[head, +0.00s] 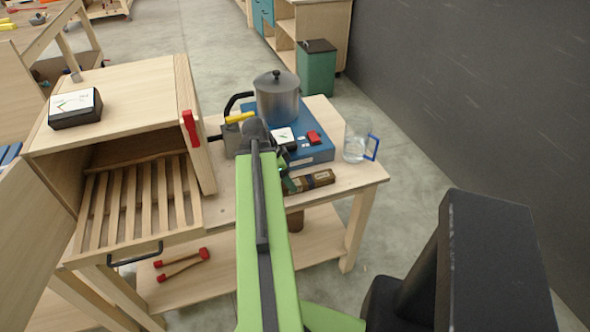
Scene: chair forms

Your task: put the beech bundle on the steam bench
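The steam bench (345,185) is a pale wooden table with a lower shelf. A wooden box with an open front (120,140) and a slatted rack stands at its left. A dark brown bundle or block with bands (318,179) lies at the bench's front edge, or is held just over it; I cannot tell which. I cannot confirm that it is the beech bundle, and no other bundle is clear. My gripper (286,168) is beside its left end, mostly hidden behind my green arm. Whether its fingers are apart or closed on the bundle is hidden.
A steel pot (277,97) sits on a blue burner unit (318,150). A clear jug with a blue handle (356,142) stands at the bench's right. Red-ended tools (182,265) lie on the lower shelf. A green bin (316,70) stands behind. Floor is clear at right.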

